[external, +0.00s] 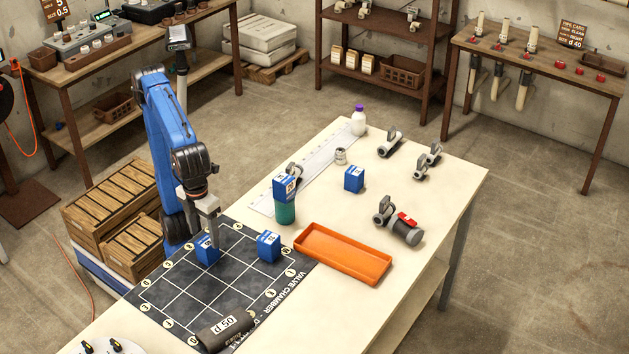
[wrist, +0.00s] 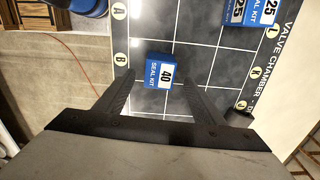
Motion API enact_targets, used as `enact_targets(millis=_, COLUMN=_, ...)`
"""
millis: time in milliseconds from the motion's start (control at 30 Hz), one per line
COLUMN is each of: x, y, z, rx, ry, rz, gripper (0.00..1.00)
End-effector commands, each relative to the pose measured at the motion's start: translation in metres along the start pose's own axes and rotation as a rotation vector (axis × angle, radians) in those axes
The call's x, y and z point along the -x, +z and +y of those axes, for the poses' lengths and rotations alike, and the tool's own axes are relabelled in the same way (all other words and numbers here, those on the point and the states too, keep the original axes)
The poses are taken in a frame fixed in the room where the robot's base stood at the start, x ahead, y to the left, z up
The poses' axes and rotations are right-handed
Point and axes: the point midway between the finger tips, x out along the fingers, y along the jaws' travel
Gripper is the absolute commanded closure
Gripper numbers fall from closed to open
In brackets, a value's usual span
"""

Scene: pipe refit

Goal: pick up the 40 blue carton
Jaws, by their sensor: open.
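The 40 blue carton (wrist: 158,72) stands on the dark gridded mat, its top label reading "SEAL KIT 40" in the wrist view. It also shows in the external view (external: 207,250) at the mat's back left part. My gripper (external: 214,228) is over it in the external view. In the wrist view my gripper (wrist: 163,88) is open, its two fingers apart, with the carton showing between and just beyond the tips. I cannot tell whether either finger touches it.
Another blue carton (external: 269,246) marked 25 sits right on the mat (external: 190,290). A blue carton tops a teal cylinder (external: 286,212); one more blue carton (external: 354,179) lies farther back.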

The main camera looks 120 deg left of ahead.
Motion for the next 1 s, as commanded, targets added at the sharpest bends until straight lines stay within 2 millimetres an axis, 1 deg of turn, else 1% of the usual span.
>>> enact_targets(millis=200, x=-0.03, y=0.001, z=0.001, rx=0.0, ry=0.002, rz=-0.001, gripper=0.38)
enact_targets(millis=300, x=-0.04, y=0.001, z=0.001, rx=0.0, ry=0.001, rz=0.0, gripper=0.38)
enact_targets(millis=400, x=-0.045, y=0.001, z=0.001, rx=0.0, ry=0.0, rz=0.001, gripper=0.38)
enact_targets(millis=633, x=-0.045, y=0.001, z=0.001, rx=0.0, ry=-0.001, rz=0.001, gripper=0.38)
enact_targets(millis=667, x=-0.045, y=0.001, z=0.001, rx=0.0, ry=-0.001, rz=0.001, gripper=0.45)
enact_targets(millis=700, x=-0.045, y=0.001, z=0.001, rx=0.0, ry=0.0, rz=0.001, gripper=0.54)
enact_targets(millis=767, x=-0.045, y=0.001, z=0.001, rx=0.0, ry=0.0, rz=0.001, gripper=0.69)
enact_targets(millis=800, x=-0.045, y=0.001, z=0.001, rx=0.0, ry=0.0, rz=0.001, gripper=0.78)
enact_targets(millis=833, x=-0.045, y=0.001, z=0.001, rx=0.0, ry=0.0, rz=0.001, gripper=0.83)
enact_targets(millis=1000, x=-0.045, y=0.001, z=0.001, rx=0.0, ry=0.0, rz=0.001, gripper=0.83)
